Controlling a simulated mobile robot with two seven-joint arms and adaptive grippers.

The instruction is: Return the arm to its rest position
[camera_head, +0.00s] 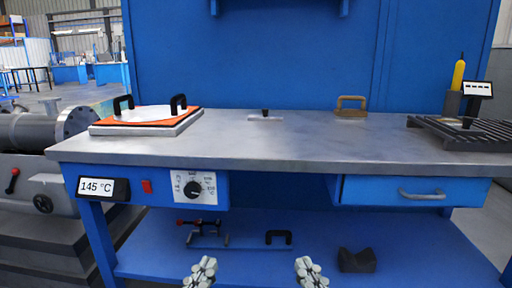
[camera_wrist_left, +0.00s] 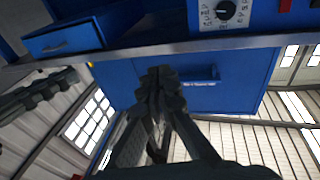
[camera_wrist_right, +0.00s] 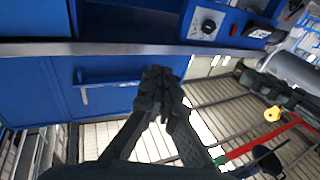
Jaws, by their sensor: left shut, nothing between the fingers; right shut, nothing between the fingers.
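My left gripper (camera_head: 201,272) is at the bottom of the head view, in front of the blue workbench (camera_head: 290,160) and below its top. My right gripper (camera_head: 310,273) is level with it, a little to the right. Both are shut and empty. In the left wrist view the fingers (camera_wrist_left: 158,78) meet in front of the bench. In the right wrist view the fingers (camera_wrist_right: 158,80) are likewise together. Neither gripper touches anything that I can see.
On the bench stand an orange-and-white plate with black handles (camera_head: 150,114), a wooden-handled tool (camera_head: 351,106) and a dark slatted rack (camera_head: 462,130). A drawer (camera_head: 415,191) is at the right. The lower shelf holds a black V-block (camera_head: 357,260) and a clamp-like tool (camera_head: 205,232).

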